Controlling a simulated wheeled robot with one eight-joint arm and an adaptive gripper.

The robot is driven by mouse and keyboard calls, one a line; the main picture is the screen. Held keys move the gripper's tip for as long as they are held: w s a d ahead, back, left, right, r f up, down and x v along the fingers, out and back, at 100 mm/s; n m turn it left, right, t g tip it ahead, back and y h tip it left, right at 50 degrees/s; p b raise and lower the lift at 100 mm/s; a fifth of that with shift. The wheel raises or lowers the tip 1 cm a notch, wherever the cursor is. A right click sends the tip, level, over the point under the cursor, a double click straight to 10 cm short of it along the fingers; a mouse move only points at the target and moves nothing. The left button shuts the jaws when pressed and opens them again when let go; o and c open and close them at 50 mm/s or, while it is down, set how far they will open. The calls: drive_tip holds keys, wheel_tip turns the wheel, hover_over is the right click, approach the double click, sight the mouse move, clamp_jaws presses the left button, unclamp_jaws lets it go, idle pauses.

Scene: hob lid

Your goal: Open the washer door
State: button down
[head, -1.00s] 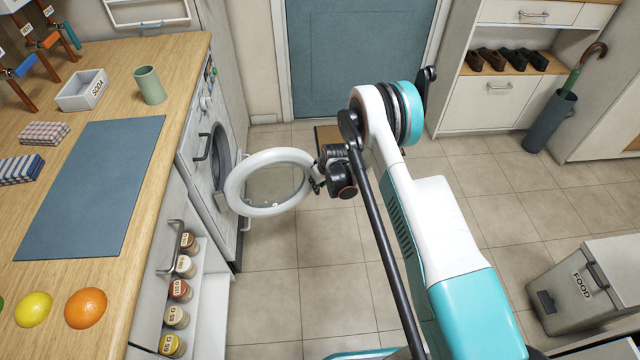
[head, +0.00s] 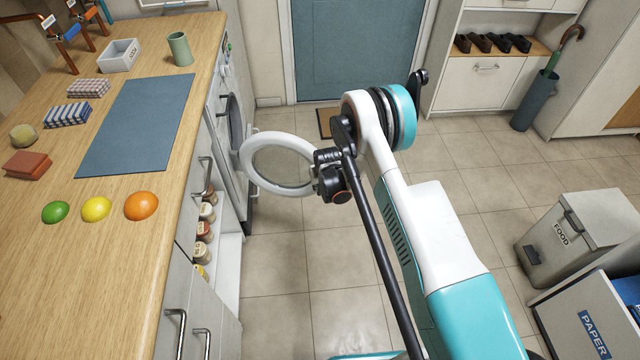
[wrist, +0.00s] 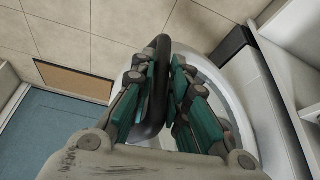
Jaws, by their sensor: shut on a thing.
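The washer (head: 224,150) stands under the left counter, its dark round opening (head: 235,122) partly showing. Its white ring-shaped door (head: 252,172) with a clear middle stands swung out from the front, over the floor. My gripper (head: 322,172) is at the door's outer edge, on the side away from the washer. In the wrist view my gripper (wrist: 163,75) is shut on the dark door handle (wrist: 159,105), a bar between the finger pads. The white door rim (wrist: 216,73) shows behind the fingers. In the head view the handle is mostly hidden by my gripper.
The wooden counter (head: 130,235) runs along the left, with cabinets and jars (head: 206,212) below it. The tiled floor (head: 345,265) right of the door is mostly clear. A FOOD bin (head: 580,235) and a PAPER bin (head: 590,325) stand at the right.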

drive_tip(key=shift+s+a, duration=0.15)
drive_tip(key=shift+a, duration=0.05)
drive_tip(key=c, duration=1.8)
unclamp_jaws()
drive_tip(key=shift+c, duration=0.2)
drive_tip(key=a+v, duration=0.1)
drive_tip(key=v, duration=1.1)
drive_tip(key=shift+d, duration=0.45)
